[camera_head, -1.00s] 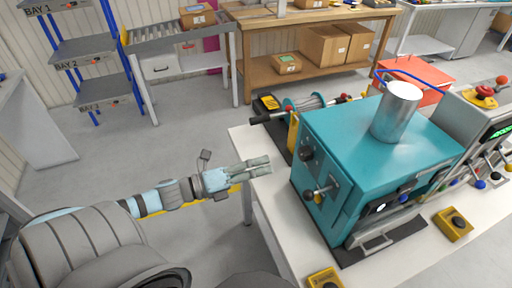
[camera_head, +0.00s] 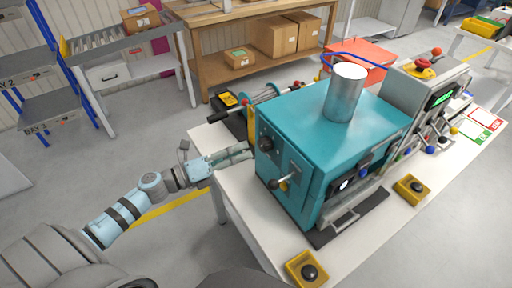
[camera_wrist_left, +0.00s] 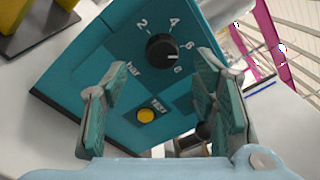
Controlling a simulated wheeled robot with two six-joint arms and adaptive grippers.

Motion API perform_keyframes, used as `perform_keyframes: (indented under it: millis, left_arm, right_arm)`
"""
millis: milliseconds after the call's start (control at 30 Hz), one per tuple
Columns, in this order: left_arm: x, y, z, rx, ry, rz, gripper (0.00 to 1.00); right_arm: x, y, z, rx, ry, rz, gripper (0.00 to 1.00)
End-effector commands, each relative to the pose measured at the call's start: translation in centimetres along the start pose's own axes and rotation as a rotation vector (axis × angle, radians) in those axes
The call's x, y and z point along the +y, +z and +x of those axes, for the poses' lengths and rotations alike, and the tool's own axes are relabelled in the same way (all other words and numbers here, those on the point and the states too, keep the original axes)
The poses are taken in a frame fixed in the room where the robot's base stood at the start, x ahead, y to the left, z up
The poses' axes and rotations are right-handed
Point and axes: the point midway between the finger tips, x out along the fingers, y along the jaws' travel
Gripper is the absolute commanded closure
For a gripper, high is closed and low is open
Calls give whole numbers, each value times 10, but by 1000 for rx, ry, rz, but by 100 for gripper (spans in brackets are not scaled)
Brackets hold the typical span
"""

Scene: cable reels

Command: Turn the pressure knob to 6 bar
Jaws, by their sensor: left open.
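The black pressure knob (camera_wrist_left: 160,47) is on the side face of the teal machine (camera_wrist_left: 60,82). Numbers and the word bar are printed around it. Its white mark points right, seemingly between the 6 and the 8, but is too small to read surely. In the head view the knob (camera_head: 265,143) is on the machine's left face. My left gripper (camera_head: 238,154) is just left of it. In the left wrist view my left gripper (camera_wrist_left: 160,108) is open and empty, its fingers apart and short of the knob. My right gripper is not in view.
A lever (camera_head: 284,185) projects lower on the same face. A metal cylinder (camera_head: 345,92) stands on the machine. Yellow button boxes (camera_head: 306,269) are on the white table (camera_head: 228,178). A cable reel device lies behind my left gripper.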

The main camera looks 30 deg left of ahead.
Motion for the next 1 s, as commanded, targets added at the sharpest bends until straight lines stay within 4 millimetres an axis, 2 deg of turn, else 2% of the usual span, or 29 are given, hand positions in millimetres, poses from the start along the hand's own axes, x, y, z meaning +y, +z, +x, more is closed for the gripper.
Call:
perform_keyframes:
  millis: [33,100,233,400,600,900,1000]
  left_arm:
    - [-7,6,14,-9,-5,-2,46]
    - [-8,6,32,-7,-4,-4,46]
    - [-5,4,53,-3,-1,-2,46]
    - [-4,2,63,2,1,0,46]
    - [-3,2,63,3,2,0,46]
    - [-2,2,62,2,2,1,94]
    - [-3,2,62,0,1,-44,94]
  right_arm:
    - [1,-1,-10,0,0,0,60]
    - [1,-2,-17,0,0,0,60]
    - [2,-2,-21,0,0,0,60]
    - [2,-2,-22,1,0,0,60]
    - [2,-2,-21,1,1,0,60]
    - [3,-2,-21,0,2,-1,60]
    - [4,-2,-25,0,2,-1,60]
